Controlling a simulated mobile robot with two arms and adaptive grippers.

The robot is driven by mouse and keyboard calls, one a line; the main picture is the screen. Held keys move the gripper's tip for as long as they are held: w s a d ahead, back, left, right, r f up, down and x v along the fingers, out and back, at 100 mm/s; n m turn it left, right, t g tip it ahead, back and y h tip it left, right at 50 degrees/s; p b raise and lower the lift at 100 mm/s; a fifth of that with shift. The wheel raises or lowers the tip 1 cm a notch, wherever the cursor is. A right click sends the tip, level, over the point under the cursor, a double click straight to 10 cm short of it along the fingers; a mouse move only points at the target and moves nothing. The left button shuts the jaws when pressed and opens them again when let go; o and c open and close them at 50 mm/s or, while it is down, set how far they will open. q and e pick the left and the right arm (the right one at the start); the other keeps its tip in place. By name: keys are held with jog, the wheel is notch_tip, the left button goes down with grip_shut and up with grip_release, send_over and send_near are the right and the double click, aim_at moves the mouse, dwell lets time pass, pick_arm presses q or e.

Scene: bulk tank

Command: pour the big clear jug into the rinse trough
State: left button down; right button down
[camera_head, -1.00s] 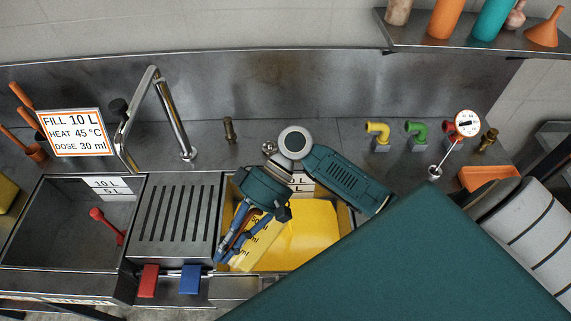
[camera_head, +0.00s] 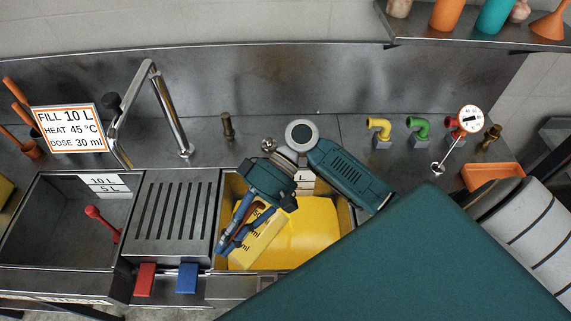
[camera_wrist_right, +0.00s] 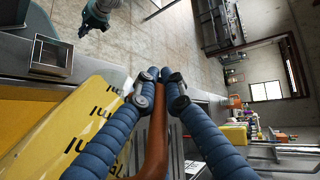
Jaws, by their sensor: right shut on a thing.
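My right gripper (camera_head: 232,240) is over the right-hand basin (camera_head: 218,240), blue fingers pointing down and left. In the right wrist view the gripper (camera_wrist_right: 160,80) is shut on a brown-red handle (camera_wrist_right: 156,140). The handle belongs to a jug (camera_head: 255,240) with black "ml" marks; its wall (camera_wrist_right: 85,115) looks yellow in the wrist view. The jug is tilted in or just above the basin; its mouth is hidden. Bright yellow (camera_head: 315,225) covers the basin's inside; I cannot tell whether it is liquid. A teal part (camera_wrist_right: 97,18), perhaps my left gripper, shows at the wrist view's top; its jaws are unclear.
Left of the basin are a slotted drainboard (camera_head: 175,212) and a grey basin (camera_head: 50,230) with a red-handled tool (camera_head: 100,222). A bent faucet (camera_head: 150,105) rises behind. A sign (camera_head: 70,128) stands back left. Coloured valves (camera_head: 418,128) and a dial thermometer (camera_head: 468,120) are right.

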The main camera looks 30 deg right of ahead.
jog(key=shift+s+a+r, duration=0.1)
jog(key=shift+a, duration=0.05)
jog(key=shift+b, duration=0.3)
jog(key=shift+d+r+y, duration=0.1)
jog(key=shift+d+y, duration=0.2)
jog(key=shift+d, duration=0.2)
jog(key=shift+a, duration=0.1)
jog(key=shift+w+d+r+y+b, duration=0.1)
jog(key=shift+w+d+y+b, duration=0.2)
jog(key=shift+d, duration=0.3)
